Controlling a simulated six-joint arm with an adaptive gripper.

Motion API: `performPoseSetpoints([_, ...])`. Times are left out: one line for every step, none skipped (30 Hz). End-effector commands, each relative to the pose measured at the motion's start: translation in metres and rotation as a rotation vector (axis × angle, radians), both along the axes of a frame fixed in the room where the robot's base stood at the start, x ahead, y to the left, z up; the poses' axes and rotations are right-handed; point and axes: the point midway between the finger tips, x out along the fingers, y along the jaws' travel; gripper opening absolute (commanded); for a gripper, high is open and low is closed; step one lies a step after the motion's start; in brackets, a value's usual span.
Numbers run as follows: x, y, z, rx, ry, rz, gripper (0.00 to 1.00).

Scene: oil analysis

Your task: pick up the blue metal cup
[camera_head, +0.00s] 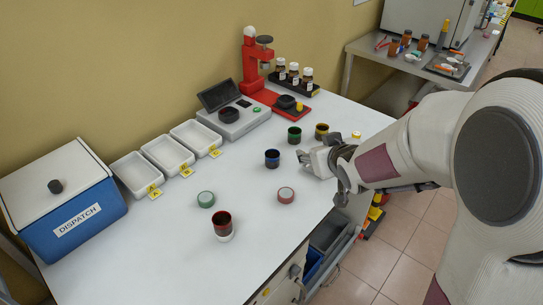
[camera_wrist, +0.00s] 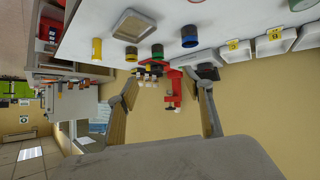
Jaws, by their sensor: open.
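The blue metal cup (camera_head: 272,158) stands upright on the white table, left of my gripper in the head view. It is a dark cup with a blue band. In the wrist view the blue cup (camera_wrist: 189,38) appears near the top, hanging from the tabletop because that picture is turned over. My gripper (camera_head: 334,168) is at the table's right edge, apart from the cup, beside a pale square dish. In the wrist view the two fingers of my gripper (camera_wrist: 165,100) are spread wide with nothing between them; the cup is beyond and above them.
A green-banded cup (camera_head: 294,135) and a yellow-banded cup (camera_head: 321,131) stand behind the blue one. The pale square dish (camera_head: 317,161) lies between cup and gripper.

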Motion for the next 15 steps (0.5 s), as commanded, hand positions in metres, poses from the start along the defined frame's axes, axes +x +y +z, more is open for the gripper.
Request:
performPoseSetpoints([0.007, 0.003, -0.008, 0.007, -0.007, 0.013, 0.51])
performPoseSetpoints([0.011, 0.006, -0.012, 0.011, -0.014, 0.022, 0.51])
performPoseSetpoints([0.016, 0.009, -0.016, 0.017, -0.024, 0.035, 0.51])
performPoseSetpoints([0.020, 0.011, -0.020, 0.022, -0.030, 0.044, 0.51])
performPoseSetpoints([0.023, 0.014, -0.023, 0.028, -0.038, 0.053, 0.51])
performPoseSetpoints([0.028, 0.017, -0.027, 0.035, -0.047, 0.066, 0.51])
performPoseSetpoints([0.031, 0.020, -0.031, 0.040, -0.053, 0.075, 0.51])
performPoseSetpoints([0.034, 0.022, -0.035, 0.045, -0.060, 0.084, 0.51])
performPoseSetpoints([0.038, 0.026, -0.040, 0.055, -0.069, 0.096, 0.51])
performPoseSetpoints([0.041, 0.028, -0.043, 0.062, -0.076, 0.106, 0.51])
performPoseSetpoints([0.043, 0.031, -0.047, 0.069, -0.083, 0.115, 0.51])
performPoseSetpoints([0.047, 0.035, -0.052, 0.079, -0.092, 0.128, 0.51])
performPoseSetpoints([0.049, 0.038, -0.056, 0.087, -0.097, 0.137, 0.51])
performPoseSetpoints([0.051, 0.040, -0.060, 0.095, -0.103, 0.145, 0.51])
performPoseSetpoints([0.054, 0.044, -0.065, 0.105, -0.111, 0.159, 0.51])
